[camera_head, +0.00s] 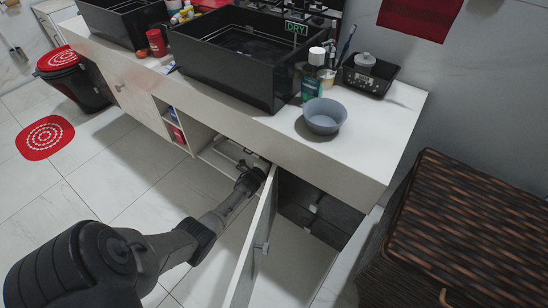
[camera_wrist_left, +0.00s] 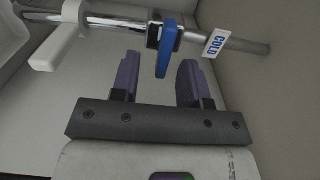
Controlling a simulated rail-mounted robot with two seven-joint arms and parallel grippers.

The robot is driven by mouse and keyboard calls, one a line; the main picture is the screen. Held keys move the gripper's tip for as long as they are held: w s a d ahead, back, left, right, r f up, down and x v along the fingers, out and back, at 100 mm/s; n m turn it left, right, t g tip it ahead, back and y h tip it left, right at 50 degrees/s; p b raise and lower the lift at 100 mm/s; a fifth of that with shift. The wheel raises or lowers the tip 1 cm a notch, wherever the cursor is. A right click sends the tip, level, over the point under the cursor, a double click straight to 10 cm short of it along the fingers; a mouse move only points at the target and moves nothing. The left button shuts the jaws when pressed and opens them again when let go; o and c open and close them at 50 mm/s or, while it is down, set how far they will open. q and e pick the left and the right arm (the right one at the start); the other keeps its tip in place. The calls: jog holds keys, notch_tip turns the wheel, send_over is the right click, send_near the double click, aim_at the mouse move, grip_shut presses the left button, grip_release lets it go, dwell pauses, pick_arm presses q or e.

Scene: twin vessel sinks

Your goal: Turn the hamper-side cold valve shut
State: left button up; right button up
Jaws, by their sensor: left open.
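The cold valve's blue lever (camera_wrist_left: 168,48) sits on a metal pipe (camera_wrist_left: 110,22) in the left wrist view, beside a white COLD tag (camera_wrist_left: 216,44). The lever stands crosswise to the pipe, its free end toward my gripper. My left gripper (camera_wrist_left: 158,68) is open, its two dark purple fingers apart. The lever's end appears in the gap between the fingers; I cannot tell its depth or any contact. In the head view my left gripper (camera_head: 254,172) reaches into the open cabinet under the counter, where the lever is not discernible. My right gripper is not in view.
The open cabinet door (camera_head: 250,250) stands beside my left arm. The brown woven hamper (camera_head: 475,225) is at the right. The white counter (camera_head: 385,115) overhangs the cabinet and carries black sinks (camera_head: 235,75) and a grey bowl (camera_head: 324,116). A white fitting (camera_wrist_left: 60,40) lies left of the lever.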

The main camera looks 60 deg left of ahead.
pick_arm(q)
jog(key=p+v, duration=0.5)
jog(key=v, duration=0.8)
jog(key=shift+s+p, duration=0.2)
jog(key=shift+p, duration=0.2)
jog(key=shift+f, duration=0.1)
